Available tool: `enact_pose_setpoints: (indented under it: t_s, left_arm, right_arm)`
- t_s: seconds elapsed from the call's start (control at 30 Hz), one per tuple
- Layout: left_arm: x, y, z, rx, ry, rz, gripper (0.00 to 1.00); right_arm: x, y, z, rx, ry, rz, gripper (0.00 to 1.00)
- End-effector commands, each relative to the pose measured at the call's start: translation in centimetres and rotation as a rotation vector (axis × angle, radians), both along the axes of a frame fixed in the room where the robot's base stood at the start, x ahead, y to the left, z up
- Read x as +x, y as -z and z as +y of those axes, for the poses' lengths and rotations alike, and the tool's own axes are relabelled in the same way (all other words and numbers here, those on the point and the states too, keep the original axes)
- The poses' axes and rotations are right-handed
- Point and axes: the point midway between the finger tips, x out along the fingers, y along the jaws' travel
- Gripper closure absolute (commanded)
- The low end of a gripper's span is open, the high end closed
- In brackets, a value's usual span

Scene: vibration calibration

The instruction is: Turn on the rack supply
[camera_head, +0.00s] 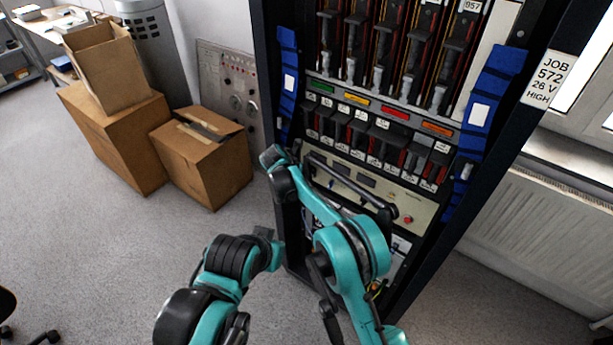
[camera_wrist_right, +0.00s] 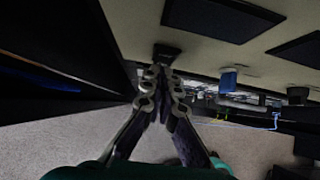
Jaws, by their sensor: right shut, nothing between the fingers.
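The rack supply is a beige panel (camera_head: 424,211) low in the black rack, with dark display windows and a red button (camera_head: 408,219) at its right. The panel also shows close up in the right wrist view (camera_wrist_right: 205,58), with a small black switch (camera_wrist_right: 167,51) on it. My right gripper (camera_wrist_right: 161,72) is shut and empty, its tips just below the switch in that picture; I cannot tell whether they touch. In the head view my right arm reaches across the panel's left part and hides it and the gripper. No left gripper fingers can be made out.
Rows of black modules (camera_head: 372,140) fill the rack above the panel, with blue straps (camera_head: 490,90) at its sides. Cardboard boxes (camera_head: 205,160) stand on the floor left of the rack. A radiator (camera_head: 550,225) is at right.

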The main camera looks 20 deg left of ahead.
Motion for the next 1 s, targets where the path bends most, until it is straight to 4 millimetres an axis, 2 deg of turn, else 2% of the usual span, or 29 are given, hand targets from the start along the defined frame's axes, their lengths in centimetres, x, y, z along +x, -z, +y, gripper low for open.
enact_pose_setpoints:
  t_s: [0.43,0.8,1.0]
  left_arm:
    - [0.0,-0.1,0.0,0.000,0.000,0.000,1.00]
    - [0.0,-0.9,0.0,0.000,0.000,0.000,1.00]
    - [0.0,-0.9,0.0,0.000,0.000,0.000,1.00]
  right_arm:
    - [0.6,0.2,-0.3,-0.001,0.001,-0.001,1.00]
    - [0.7,-1.3,-0.3,-0.001,0.001,-0.003,1.00]
    - [0.7,-1.4,-0.4,-0.002,0.002,-0.002,1.00]
